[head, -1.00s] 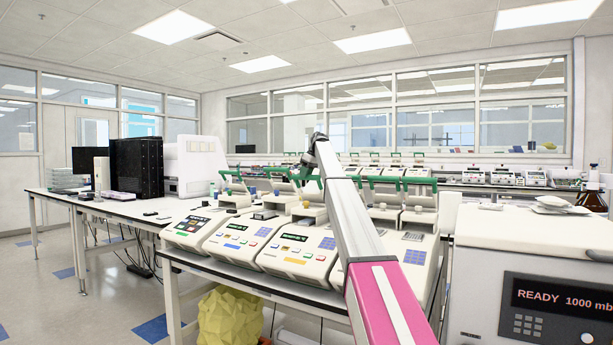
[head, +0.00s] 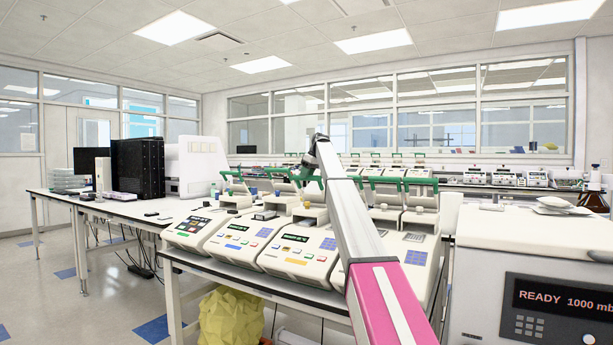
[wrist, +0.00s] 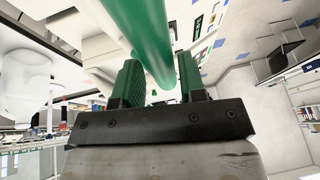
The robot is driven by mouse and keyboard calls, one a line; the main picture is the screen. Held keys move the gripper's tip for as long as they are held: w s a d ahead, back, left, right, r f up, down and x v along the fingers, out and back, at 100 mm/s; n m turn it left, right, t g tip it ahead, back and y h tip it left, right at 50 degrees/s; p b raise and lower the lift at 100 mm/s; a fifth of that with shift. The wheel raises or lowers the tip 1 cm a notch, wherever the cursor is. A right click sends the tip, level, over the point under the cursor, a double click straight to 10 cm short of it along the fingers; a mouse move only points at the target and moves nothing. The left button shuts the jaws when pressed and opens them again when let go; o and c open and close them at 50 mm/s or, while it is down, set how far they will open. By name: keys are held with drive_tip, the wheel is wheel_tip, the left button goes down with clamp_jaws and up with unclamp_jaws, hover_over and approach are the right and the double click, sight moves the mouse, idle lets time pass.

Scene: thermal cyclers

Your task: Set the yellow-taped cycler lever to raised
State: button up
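The yellow-taped cycler (head: 299,252) is the third in the front row in the head view, with a yellow-orange strip low on its sloped front. Its lever appears to be a green bar near my gripper (head: 306,174), but the arm covers part of that area. In the wrist view a thick green lever bar (wrist: 150,40) passes between the two green-padded fingers of my gripper (wrist: 160,78). The contact itself is partly hidden.
A white unit with a READY display (head: 555,296) stands at the right. A yellow bag (head: 230,318) is under the bench.

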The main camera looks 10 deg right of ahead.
drive_tip(key=shift+o, duration=1)
drive_tip(key=shift+r, duration=0.1)
drive_tip(key=v, duration=1)
drive_tip(key=shift+d+r, duration=0.2)
drive_tip(key=shift+r, duration=0.05)
